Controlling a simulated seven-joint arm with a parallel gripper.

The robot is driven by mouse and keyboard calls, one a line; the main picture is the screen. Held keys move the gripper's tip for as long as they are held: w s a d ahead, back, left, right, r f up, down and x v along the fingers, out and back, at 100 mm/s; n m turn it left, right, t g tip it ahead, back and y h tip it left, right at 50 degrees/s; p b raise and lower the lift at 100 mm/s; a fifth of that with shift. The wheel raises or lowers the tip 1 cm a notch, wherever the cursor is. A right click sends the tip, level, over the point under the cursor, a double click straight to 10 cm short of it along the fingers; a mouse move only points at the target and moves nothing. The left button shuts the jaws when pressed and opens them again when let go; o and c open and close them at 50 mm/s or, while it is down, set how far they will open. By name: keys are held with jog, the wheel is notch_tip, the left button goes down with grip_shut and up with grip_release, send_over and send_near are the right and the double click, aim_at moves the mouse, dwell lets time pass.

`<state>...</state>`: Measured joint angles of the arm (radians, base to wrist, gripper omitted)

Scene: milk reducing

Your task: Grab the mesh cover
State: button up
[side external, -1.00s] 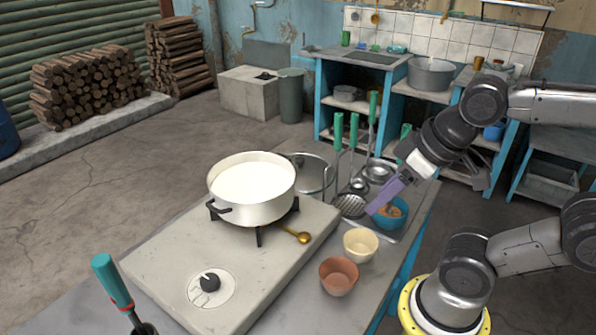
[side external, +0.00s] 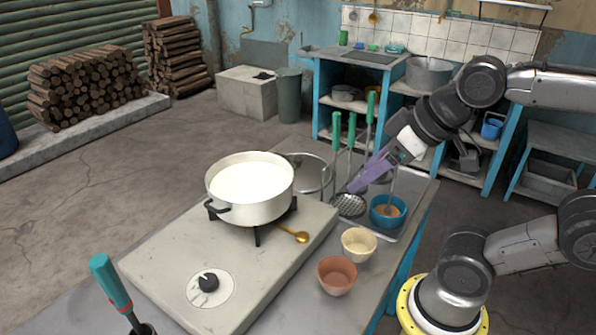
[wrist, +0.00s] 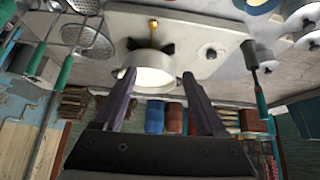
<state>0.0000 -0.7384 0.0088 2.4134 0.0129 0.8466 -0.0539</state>
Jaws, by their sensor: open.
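A round, thin-rimmed, see-through cover (side external: 310,174) stands behind and to the right of the white milk pot (side external: 250,189); I take it for the mesh cover, but its mesh is too fine to make out. In the wrist view, my gripper (wrist: 160,85) is open and empty, with the pot seen beyond the gap.
A perforated skimmer (side external: 349,205) and green-handled utensils (side external: 351,130) stand close around my gripper. A blue bowl (side external: 387,212), cream bowl (side external: 359,244) and terracotta bowl (side external: 337,275) sit nearer.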

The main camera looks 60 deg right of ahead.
jog(key=w+d+r+t, duration=0.1)
jog(key=w+d+r, duration=0.15)
jog(key=w, duration=0.45)
jog(key=w+d+r, duration=0.1)
jog(key=w+r, duration=0.3)
jog(key=w, duration=0.4)
jog(key=w+d+f+m+h, duration=0.1)
jog(key=w+d, duration=0.2)
jog(key=w, duration=0.3)
jog(key=w+d+f+m, duration=0.1)
jog(key=w+d, duration=0.3)
jog(key=w, duration=0.2)
jog(key=m+g, duration=0.3)
jog(key=g, duration=0.1)
send_over(298, 159)
jog(key=s, duration=0.2)
jog(key=shift+h, duration=0.4)
jog(key=f, duration=2.5)
jog(key=shift+a+f, duration=0.35)
jog(key=shift+a, duration=0.05)
jog(key=shift+d+f, duration=0.15)
jog(key=shift+f, duration=0.05)
jog(key=shift+x, duration=2.15)
jog(key=shift+w, duration=0.1)
grip_shut()
